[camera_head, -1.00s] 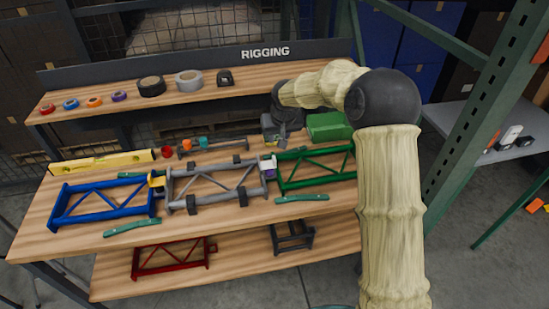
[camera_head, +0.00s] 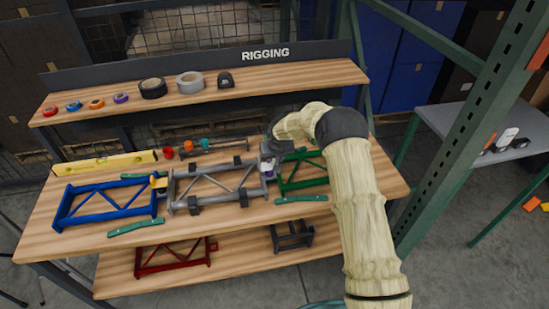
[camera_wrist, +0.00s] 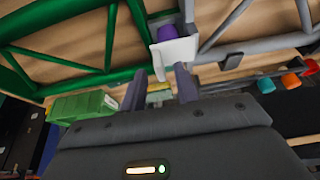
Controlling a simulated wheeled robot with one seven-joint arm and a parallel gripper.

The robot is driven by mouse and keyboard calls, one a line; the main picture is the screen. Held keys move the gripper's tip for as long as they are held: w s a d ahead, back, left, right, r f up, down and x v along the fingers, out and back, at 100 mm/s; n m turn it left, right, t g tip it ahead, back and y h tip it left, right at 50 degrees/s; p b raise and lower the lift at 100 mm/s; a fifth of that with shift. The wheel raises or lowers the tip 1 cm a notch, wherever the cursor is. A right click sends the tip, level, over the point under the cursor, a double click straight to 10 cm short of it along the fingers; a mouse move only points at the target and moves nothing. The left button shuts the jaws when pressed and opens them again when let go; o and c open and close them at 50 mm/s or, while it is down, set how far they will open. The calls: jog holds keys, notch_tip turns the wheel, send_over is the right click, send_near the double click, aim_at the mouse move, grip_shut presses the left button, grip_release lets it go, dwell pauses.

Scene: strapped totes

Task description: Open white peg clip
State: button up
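The white clip (camera_head: 267,165) sits at the joint between the grey truss frame (camera_head: 215,185) and the green truss frame (camera_head: 302,171). In the wrist view the white clip (camera_wrist: 174,52) is a flat-lipped piece around a purple peg (camera_wrist: 168,32). My gripper (camera_wrist: 159,71) is just short of the clip's lower lip, with its two dark fingers apart and nothing held between them. Whether a finger touches the lip is not clear. In the head view my gripper (camera_head: 272,147) partly covers the clip from behind.
A yellow clip (camera_head: 158,182) joins the grey frame to the blue frame (camera_head: 105,203). Teal bars (camera_head: 136,228) lie along the front. A yellow level (camera_head: 105,164) and several coloured rings lie behind. A green box (camera_wrist: 80,107) is close beside my gripper. A green post stands right.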

jog(key=shift+w+a+f, duration=0.1)
jog(key=shift+w+f, duration=0.15)
jog(key=shift+f, duration=0.4)
grip_shut()
